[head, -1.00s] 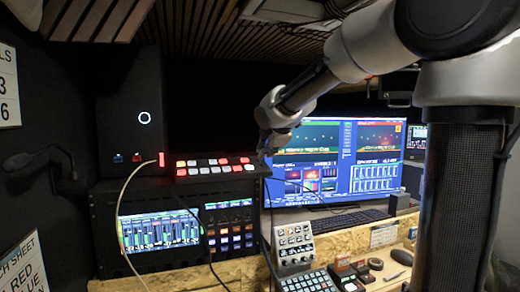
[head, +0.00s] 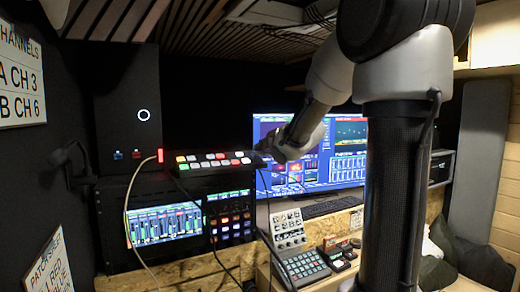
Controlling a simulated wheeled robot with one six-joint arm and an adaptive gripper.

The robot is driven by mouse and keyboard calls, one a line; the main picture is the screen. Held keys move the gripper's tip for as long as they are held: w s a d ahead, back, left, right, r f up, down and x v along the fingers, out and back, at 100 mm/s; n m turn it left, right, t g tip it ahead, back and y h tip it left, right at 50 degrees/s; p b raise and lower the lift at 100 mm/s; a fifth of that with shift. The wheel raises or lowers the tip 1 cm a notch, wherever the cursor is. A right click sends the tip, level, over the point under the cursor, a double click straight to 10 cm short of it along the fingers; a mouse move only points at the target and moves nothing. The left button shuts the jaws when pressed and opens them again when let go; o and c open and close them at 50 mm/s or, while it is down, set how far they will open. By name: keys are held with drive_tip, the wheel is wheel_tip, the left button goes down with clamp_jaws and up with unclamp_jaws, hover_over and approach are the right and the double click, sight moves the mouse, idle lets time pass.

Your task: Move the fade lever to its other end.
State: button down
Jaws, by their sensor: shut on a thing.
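A slim black switcher panel (head: 213,160) with rows of lit white, red, orange and green buttons sits left of centre in the head view, above the rack. My gripper (head: 266,152) is at the panel's right end, small and dark against the black behind it. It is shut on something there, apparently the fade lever. The lever itself is hidden by my gripper and wrist, so I cannot see which end of its travel it is at.
A large monitor (head: 345,140) stands behind my wrist. Below are a rack screen (head: 164,225), a grey control box (head: 288,228) and a keypad (head: 302,266) on the wooden desk. A pale cable (head: 126,222) hangs at left. A black tower (head: 126,120) stands behind the panel.

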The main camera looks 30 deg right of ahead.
drive_tip(key=shift+a+f, duration=0.1)
drive_tip(key=c, duration=1.5)
unclamp_jaws()
drive_tip(key=shift+w+a+f, duration=0.1)
drive_tip(key=shift+w, duration=0.1)
drive_tip(key=shift+s, duration=0.15)
drive_tip(key=v, duration=1.2)
